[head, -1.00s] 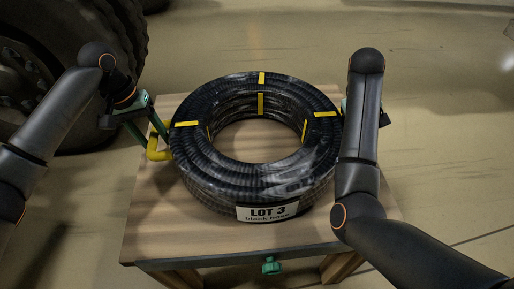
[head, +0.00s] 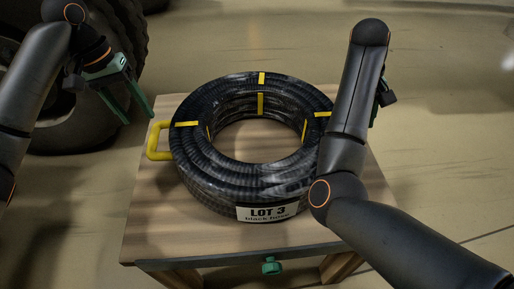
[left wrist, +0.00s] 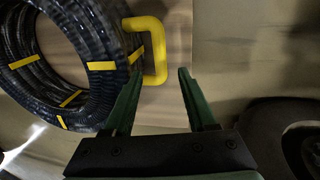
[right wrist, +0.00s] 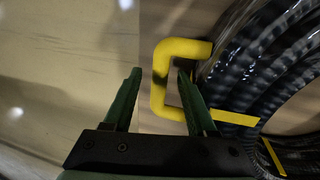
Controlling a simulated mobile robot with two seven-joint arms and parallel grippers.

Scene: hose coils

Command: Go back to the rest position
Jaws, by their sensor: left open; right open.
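A black hose coil (head: 215,180) with yellow tape bands and a "LOT 3" label lies on the wooden table (head: 150,225). A yellow handle (head: 153,141) sticks out at the coil's left side. My left gripper (head: 140,120) is open and empty, up and left of that handle; in the left wrist view its fingers (left wrist: 157,82) point toward the handle (left wrist: 161,50), apart from it. My right gripper is mostly hidden behind its arm in the head view. In the right wrist view its open fingers (right wrist: 160,75) are by a second yellow handle (right wrist: 160,75), seemingly not gripping it.
A large tyre (head: 120,30) stands at the back left, behind my left arm. A green knob (head: 271,267) sits on the table's front edge. The floor right of the table (head: 450,150) is clear.

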